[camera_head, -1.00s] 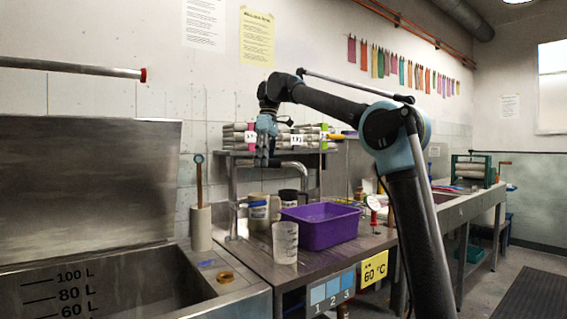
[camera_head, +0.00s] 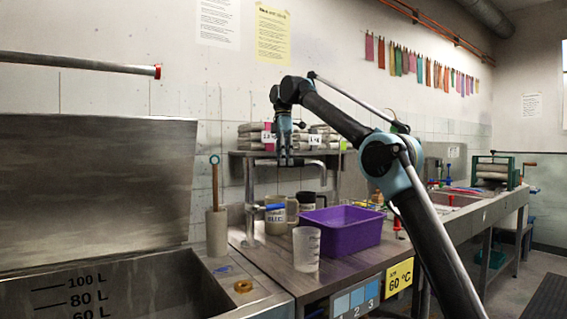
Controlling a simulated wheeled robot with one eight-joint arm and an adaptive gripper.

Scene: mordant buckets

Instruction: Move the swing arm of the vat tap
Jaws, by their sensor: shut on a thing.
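A silver bent pipe, which looks like the swing arm (camera_head: 309,163) of the vat tap, runs level under the shelf above the bench and turns down at its right end. My gripper (camera_head: 287,161) reaches down in front of the shelf, its fingers at the left part of this pipe. It appears shut on the pipe, though the fingertips are small and the exact contact is hard to see. The steel vat (camera_head: 165,285) with litre marks stands at the lower left, left of the pipe.
A purple tub (camera_head: 345,236), a clear beaker (camera_head: 306,250), a blue-labelled jug (camera_head: 276,222) and a dark-handled jug (camera_head: 307,201) stand on the bench below. Grey bundles (camera_head: 250,139) lie on the shelf. A red-tipped pipe (camera_head: 80,66) juts in at upper left.

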